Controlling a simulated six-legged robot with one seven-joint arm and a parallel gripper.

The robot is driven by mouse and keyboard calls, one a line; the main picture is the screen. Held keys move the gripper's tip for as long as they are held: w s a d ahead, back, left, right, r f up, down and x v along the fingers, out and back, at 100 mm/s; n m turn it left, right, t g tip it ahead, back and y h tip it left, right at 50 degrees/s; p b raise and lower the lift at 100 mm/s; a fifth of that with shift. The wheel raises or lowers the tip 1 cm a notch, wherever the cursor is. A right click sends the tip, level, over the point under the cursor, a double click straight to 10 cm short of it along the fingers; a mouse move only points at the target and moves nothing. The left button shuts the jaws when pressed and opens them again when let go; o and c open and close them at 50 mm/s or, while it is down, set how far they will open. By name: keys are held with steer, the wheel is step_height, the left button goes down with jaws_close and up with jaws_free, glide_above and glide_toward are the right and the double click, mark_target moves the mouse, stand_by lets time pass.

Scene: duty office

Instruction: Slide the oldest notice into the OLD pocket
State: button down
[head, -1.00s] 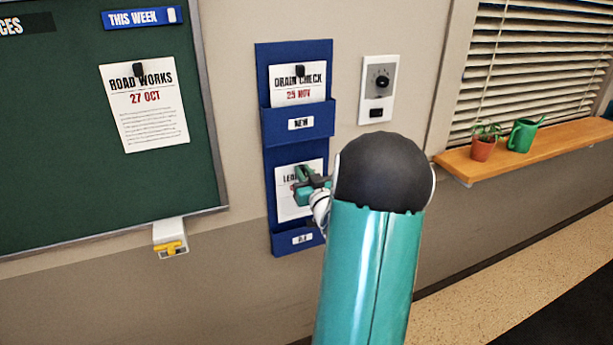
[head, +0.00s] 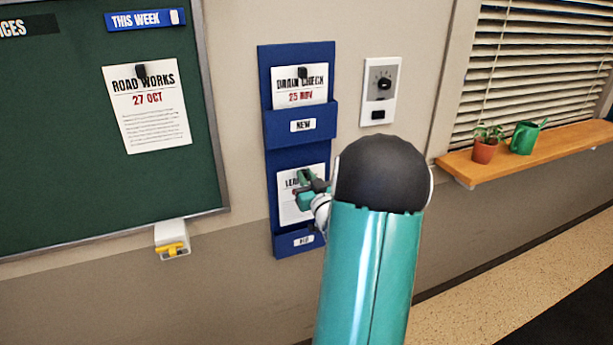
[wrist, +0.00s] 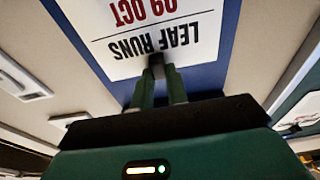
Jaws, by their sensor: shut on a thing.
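The white notice (head: 289,211) reads LEAF RUNS, and the wrist view shows it upside down (wrist: 150,32) with 09 OCT in red. My gripper (head: 308,187) is shut at its top edge, where a small dark clip seems to sit between the fingertips (wrist: 158,73). The notice hangs upright in front of the lower part of the blue wall holder (head: 295,155). Its lower edge is close above or at the rim of the OLD pocket (head: 284,246); I cannot tell whether it is inside. My arm hides the right side of this area.
The DRAIN CHECK notice, 25 NOV (head: 300,95), stands in the NEW pocket (head: 285,128). The ROAD WORKS notice, 27 OCT (head: 150,115), is on the green board (head: 60,160). A wall dial (head: 381,92) and a shelf (head: 540,145) with plant and watering can are to the right.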

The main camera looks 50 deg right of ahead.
step_height(320, 180, down, 10)
steer(key=shift+f, duration=0.15)
stand_by(2.3)
stand_by(0.4)
steer(key=c, duration=1.3)
jaws_free()
steer(key=v, duration=1.4)
